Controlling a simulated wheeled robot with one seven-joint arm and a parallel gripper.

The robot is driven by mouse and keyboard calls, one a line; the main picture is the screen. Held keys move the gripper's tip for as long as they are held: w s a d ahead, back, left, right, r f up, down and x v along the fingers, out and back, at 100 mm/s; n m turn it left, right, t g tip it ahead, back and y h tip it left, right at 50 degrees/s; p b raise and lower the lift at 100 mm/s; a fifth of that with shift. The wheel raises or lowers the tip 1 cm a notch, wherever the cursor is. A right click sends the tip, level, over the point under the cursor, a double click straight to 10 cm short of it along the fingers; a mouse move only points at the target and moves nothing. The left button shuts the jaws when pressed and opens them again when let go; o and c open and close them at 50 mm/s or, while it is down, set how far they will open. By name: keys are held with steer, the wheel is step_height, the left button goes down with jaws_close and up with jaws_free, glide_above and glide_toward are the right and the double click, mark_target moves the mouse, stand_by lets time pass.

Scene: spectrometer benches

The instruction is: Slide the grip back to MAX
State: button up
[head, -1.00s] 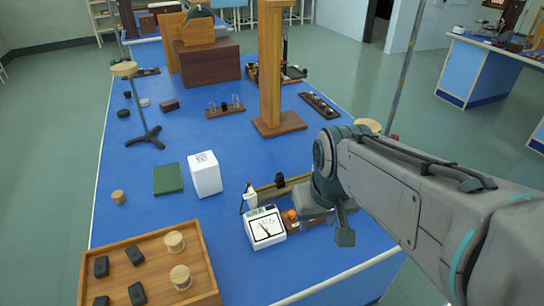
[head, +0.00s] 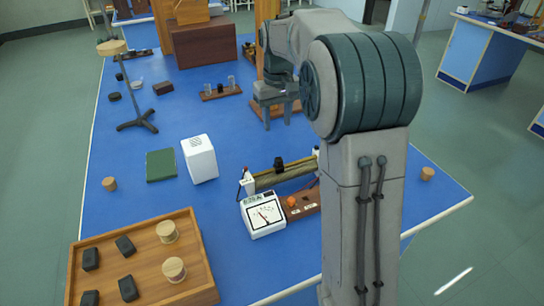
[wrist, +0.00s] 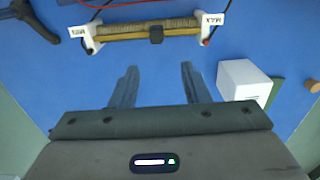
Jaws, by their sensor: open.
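The sliding rheostat has a wire-wound tube (head: 290,181) between white end posts in the head view, with a black grip (head: 279,163) on its rod. In the wrist view the grip (wrist: 156,34) stands about midway along the rod, between the MIN label (wrist: 77,31) at left and the MAX label (wrist: 212,18) at right. My gripper (head: 276,122) points down beyond the rheostat in the head view, apart from it. In the wrist view its two fingers (wrist: 159,67) are open and empty, with the grip ahead between their lines.
A white meter (head: 263,216) and a wooden base with an orange knob (head: 292,201) stand in front of the rheostat. A white box (head: 200,160) and a green book (head: 161,165) lie to its left. A wooden tray (head: 143,285) is at front left.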

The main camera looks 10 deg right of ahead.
mark_target(279, 159)
steer(key=f, duration=1.3)
steer(key=shift+s+d+f, duration=0.1)
steer(key=shift+d+f, duration=0.1)
steer(key=shift+d, duration=0.1)
jaws_close()
